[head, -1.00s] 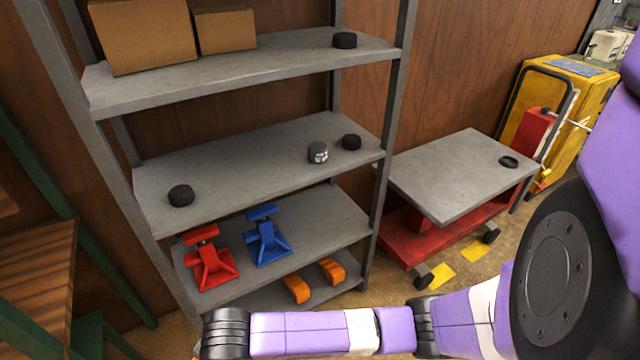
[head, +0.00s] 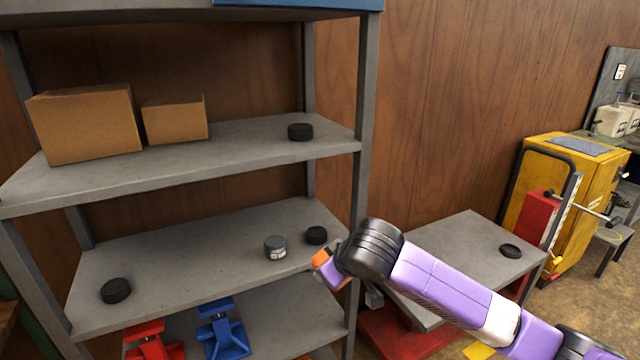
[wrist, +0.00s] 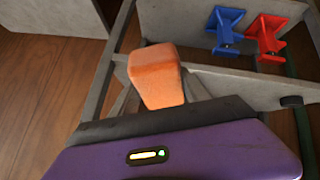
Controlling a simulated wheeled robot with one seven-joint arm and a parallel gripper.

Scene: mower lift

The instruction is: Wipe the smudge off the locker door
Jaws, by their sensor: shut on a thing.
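My gripper (head: 330,268) is beside the right front post of the grey shelf rack, in front of the red cart with the grey top. It is shut on an orange block (wrist: 157,75), which fills the middle of the wrist view. A small part of the orange block (head: 320,258) also shows in the head view. I cannot make out a locker door or a smudge in these frames. A yellow cabinet (head: 566,200) stands at the right, with no smudge visible on it.
The grey rack (head: 180,250) holds cardboard boxes, black pucks, a grey can (head: 275,247), and a red jack (head: 150,342) and blue jack (head: 222,328) stand low.

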